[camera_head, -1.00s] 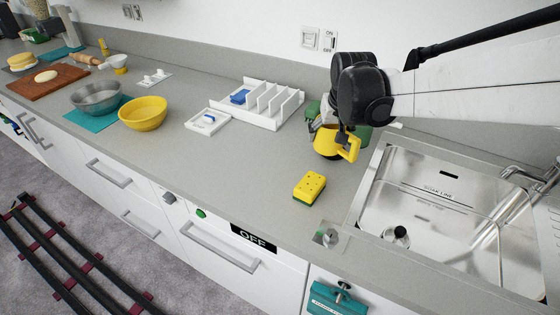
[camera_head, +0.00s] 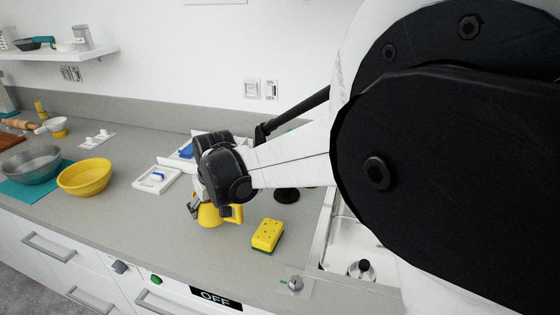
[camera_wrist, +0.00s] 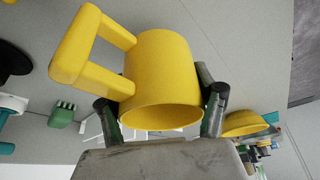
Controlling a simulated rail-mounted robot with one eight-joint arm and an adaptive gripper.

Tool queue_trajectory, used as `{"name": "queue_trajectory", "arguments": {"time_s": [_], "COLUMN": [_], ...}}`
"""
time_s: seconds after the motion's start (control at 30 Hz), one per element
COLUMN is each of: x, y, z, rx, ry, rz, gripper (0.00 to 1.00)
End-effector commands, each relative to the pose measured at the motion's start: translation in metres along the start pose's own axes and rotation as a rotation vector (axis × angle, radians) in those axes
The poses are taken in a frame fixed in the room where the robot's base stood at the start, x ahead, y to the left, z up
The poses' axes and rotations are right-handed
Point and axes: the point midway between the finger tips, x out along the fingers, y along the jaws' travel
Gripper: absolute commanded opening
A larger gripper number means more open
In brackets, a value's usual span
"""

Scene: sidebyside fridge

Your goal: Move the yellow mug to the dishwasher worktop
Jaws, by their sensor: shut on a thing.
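The yellow mug (camera_head: 209,214) is over the grey counter, left of the sponge and right of the yellow bowl in the head view. My gripper (camera_head: 203,203) is shut on it; my wrist hides its upper part there. In the wrist view the mug (camera_wrist: 165,75) sits between the two dark fingers of my gripper (camera_wrist: 165,113), its handle pointing to the upper left. I cannot tell whether its base touches the counter. The grey worktop (camera_head: 175,245) runs above a white front with an OFF panel (camera_head: 215,297) and a green button.
A yellow sponge (camera_head: 267,234) lies right of the mug. A yellow bowl (camera_head: 84,177) and a white tray (camera_head: 157,180) stand to the left. The sink (camera_head: 345,240) is at the right, partly hidden by my arm. The counter between bowl and sponge is mostly clear.

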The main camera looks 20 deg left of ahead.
Motion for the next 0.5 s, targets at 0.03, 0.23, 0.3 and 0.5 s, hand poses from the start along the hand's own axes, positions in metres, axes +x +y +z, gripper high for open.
{"name": "queue_trajectory", "arguments": {"time_s": [0.03,0.23,0.3,0.5], "x": [0.006,0.028,0.029,0.03], "y": [0.0,0.001,0.001,0.002], "z": [0.002,0.012,0.012,0.012], "rx": [0.0,0.002,0.002,0.002], "ry": [0.0,0.0,0.0,0.0], "rz": [0.0,0.001,0.001,0.001], "gripper": [0.18,0.18,0.18,0.18]}}
